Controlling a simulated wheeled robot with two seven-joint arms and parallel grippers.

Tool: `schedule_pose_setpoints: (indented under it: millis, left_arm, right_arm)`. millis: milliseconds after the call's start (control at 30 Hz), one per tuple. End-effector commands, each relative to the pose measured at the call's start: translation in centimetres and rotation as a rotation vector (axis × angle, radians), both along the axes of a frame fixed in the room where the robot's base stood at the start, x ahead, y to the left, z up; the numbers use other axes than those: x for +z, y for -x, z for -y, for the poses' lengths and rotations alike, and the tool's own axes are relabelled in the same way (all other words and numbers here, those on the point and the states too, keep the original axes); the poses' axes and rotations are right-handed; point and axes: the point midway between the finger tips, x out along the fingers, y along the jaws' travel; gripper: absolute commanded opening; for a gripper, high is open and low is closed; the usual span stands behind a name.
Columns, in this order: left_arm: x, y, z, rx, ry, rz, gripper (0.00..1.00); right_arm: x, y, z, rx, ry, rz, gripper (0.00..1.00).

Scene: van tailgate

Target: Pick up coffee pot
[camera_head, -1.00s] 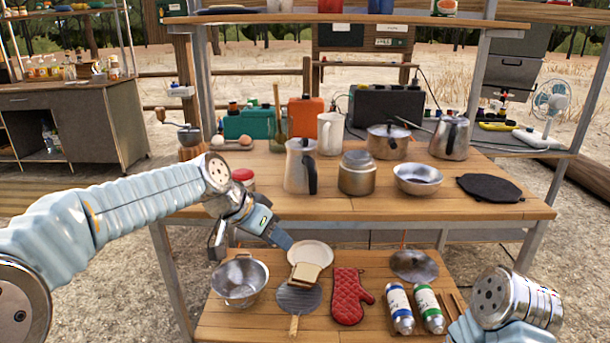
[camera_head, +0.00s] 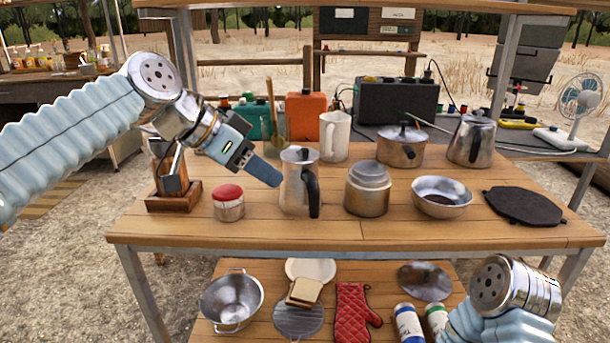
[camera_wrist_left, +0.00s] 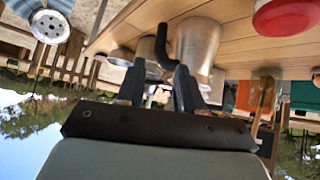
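The coffee pot (camera_head: 298,188) is a tall silver pot with a black handle on its right, upright on the wooden table. It also shows upside down in the left wrist view (camera_wrist_left: 203,45), its dark handle beyond my fingers. My left gripper (camera_head: 272,178) is at the pot's left side, fingers pointing toward it. In the left wrist view my left gripper (camera_wrist_left: 160,72) has its two fingers apart with nothing held. Whether a finger touches the pot I cannot tell. My right gripper is out of view; only part of the right arm shows at lower right.
A red-lidded jar (camera_head: 228,203) stands left of the pot, a metal canister (camera_head: 367,192) right of it. A white pitcher (camera_head: 335,138), a lidded saucepan (camera_head: 401,147) and a kettle (camera_head: 471,142) stand behind. A bowl (camera_head: 441,195) is further right. The front table edge is clear.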

Motion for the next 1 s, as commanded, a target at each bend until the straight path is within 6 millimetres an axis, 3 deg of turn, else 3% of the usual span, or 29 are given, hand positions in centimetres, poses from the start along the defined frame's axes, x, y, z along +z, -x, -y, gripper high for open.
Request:
schedule_pose_setpoints:
  millis: [400,1000]
  left_arm:
    - [-5.0,-2.4,4.3,-0.001,-0.001,-0.003,0.37]
    - [-9.7,-4.8,8.5,0.002,-0.001,0.000,0.37]
  right_arm:
    - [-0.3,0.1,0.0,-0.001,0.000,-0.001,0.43]
    - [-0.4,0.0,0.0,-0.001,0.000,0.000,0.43]
